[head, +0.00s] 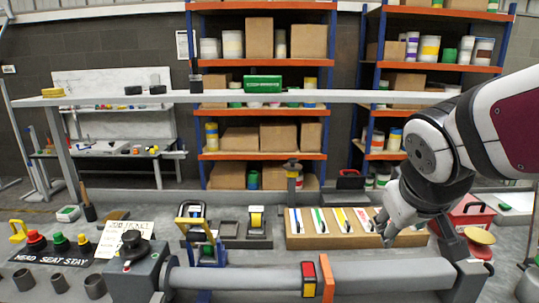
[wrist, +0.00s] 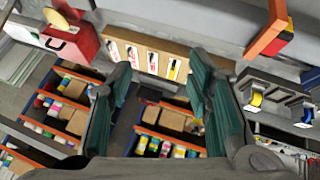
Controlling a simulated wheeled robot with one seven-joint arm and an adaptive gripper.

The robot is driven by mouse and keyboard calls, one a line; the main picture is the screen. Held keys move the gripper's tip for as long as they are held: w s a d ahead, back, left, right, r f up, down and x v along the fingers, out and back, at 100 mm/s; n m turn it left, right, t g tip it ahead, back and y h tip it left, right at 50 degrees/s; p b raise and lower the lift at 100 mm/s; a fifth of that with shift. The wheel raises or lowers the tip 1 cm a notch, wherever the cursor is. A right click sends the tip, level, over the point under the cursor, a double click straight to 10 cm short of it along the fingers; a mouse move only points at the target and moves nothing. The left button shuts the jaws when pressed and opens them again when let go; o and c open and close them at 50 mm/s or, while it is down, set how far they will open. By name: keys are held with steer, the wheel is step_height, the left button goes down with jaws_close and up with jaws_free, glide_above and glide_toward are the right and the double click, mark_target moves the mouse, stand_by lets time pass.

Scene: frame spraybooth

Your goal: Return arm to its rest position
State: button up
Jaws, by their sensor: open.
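My gripper (head: 384,232) hangs at the end of my arm on the right of the head view, fingers pointing down, in front of the wooden rack's right end. In the wrist view its two fingers (wrist: 162,78) stand apart, with nothing between them. The wooden rack (head: 300,241) holds several white cards with coloured stripes, and also shows beyond the fingertips in the wrist view (wrist: 187,54). Whether the gripper touches the rack cannot be told; it appears to be above it.
A grey tube (head: 240,280) with a red and yellow block (head: 309,279) runs along the front. A red box (head: 470,213) stands right of my gripper. A pale horizontal beam (head: 350,97) crosses behind, before loaded shelves (head: 262,156).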

steer(key=s+a+m+g+y+p, duration=0.1)
steer(key=s+a+g+y, duration=0.1)
steer(key=s, duration=1.5)
steer(key=shift+s+a+f+m+y+p, duration=0.2)
steer(key=shift+s+a+m+y+p, duration=0.15)
steer(key=shift+a+y, duration=0.2)
